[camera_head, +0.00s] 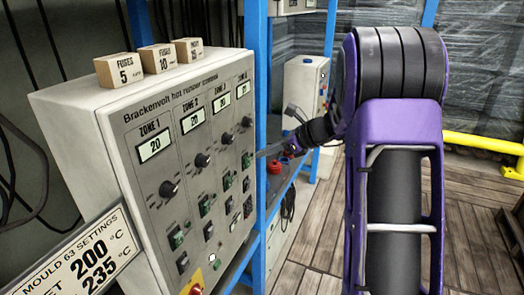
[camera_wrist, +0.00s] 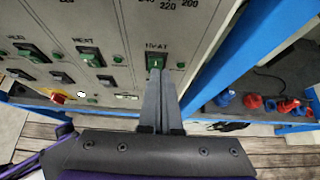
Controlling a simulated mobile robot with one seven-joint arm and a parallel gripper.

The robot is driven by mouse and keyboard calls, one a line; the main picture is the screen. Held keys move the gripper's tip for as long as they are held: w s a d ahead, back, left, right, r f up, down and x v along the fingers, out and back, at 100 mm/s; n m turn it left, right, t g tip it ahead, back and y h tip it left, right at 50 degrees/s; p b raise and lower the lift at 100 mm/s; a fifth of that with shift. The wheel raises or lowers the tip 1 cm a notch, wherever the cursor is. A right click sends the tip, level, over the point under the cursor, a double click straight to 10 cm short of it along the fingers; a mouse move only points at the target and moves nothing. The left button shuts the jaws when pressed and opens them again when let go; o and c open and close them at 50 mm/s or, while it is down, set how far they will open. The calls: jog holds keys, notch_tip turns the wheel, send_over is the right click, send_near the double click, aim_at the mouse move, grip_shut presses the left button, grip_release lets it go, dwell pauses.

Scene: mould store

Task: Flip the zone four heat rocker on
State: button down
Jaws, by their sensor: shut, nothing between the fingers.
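The grey control cabinet (camera_head: 118,112) has columns marked zone 1 to zone 4. The zone four column is at its right edge, with a display (camera_head: 242,89), a knob (camera_head: 247,122) and a green heat rocker (camera_head: 246,160) below. In the wrist view the right-hand rocker under the label HEAT (camera_wrist: 157,59) is partly hidden behind my fingertips. My gripper (camera_head: 261,153) is shut and empty, its fingertips at or just in front of that rocker (camera_wrist: 155,74). I cannot tell whether they touch, nor which way the rocker is tipped.
The neighbouring heat rocker (camera_wrist: 90,56) is just left of my fingers. A blue rack post (camera_head: 262,110) stands close to the cabinet's right side. Red and blue fittings (camera_wrist: 270,104) lie on a shelf to the right. Three fuse blocks (camera_head: 157,58) sit on top of the cabinet.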

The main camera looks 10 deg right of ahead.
jog(key=r+v, duration=0.1)
jog(key=v, duration=1)
jog(key=shift+w+a+p, duration=0.15)
jog(key=shift+w+p, duration=0.1)
jog(key=shift+p, duration=0.1)
jog(key=shift+a+f, duration=0.1)
